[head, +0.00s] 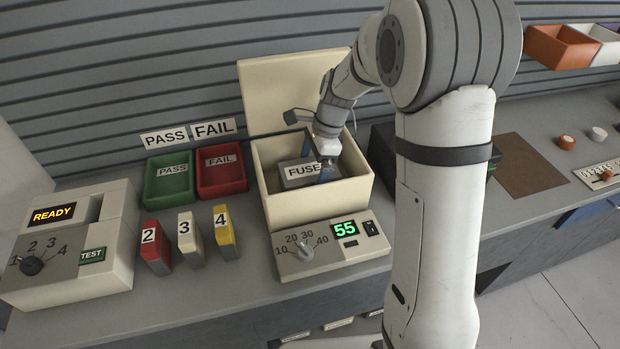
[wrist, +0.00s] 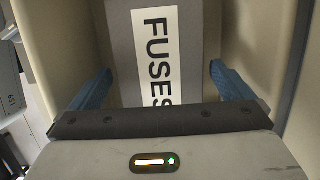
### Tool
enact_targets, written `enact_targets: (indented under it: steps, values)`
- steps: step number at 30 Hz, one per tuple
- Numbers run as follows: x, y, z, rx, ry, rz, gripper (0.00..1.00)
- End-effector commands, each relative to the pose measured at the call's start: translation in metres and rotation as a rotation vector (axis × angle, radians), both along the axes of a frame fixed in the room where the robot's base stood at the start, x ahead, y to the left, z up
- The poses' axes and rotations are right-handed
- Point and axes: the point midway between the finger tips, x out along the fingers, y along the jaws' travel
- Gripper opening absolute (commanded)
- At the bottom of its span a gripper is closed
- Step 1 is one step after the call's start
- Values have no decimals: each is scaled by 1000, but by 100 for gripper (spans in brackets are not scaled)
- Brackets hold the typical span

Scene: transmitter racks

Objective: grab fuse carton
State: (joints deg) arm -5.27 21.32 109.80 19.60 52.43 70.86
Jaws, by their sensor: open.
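The fuse carton (head: 297,175) is a grey box with a white FUSES label. It lies inside a cream open-topped box (head: 279,211) whose lid stands up at the back. My gripper (head: 326,172) is down inside the cream box, over the carton's right part in the head view. In the wrist view the carton (wrist: 185,45) lies ahead, between the two blue fingers of my gripper (wrist: 158,85). The fingers are open, with a gap showing on each side of the carton. The carton's near end is hidden behind the gripper body.
A control panel reading 55 (head: 320,245) adjoins the box's front. Green PASS (head: 170,190) and red FAIL (head: 222,181) bins stand to its left. Numbered blocks (head: 188,240) and a READY tester (head: 75,245) stand farther left. The box walls closely surround my gripper.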

Motion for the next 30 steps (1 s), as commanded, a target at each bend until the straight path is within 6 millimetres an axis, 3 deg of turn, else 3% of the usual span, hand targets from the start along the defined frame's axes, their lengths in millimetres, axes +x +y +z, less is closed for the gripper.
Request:
enact_targets:
  steps: [9, 18, 30]
  values:
    - [-3, 13, -41, -1, 2, -1, 100]
    - [-3, 14, -47, 0, -1, -3, 100]
    - [-3, 13, -46, 0, -1, -4, 68]
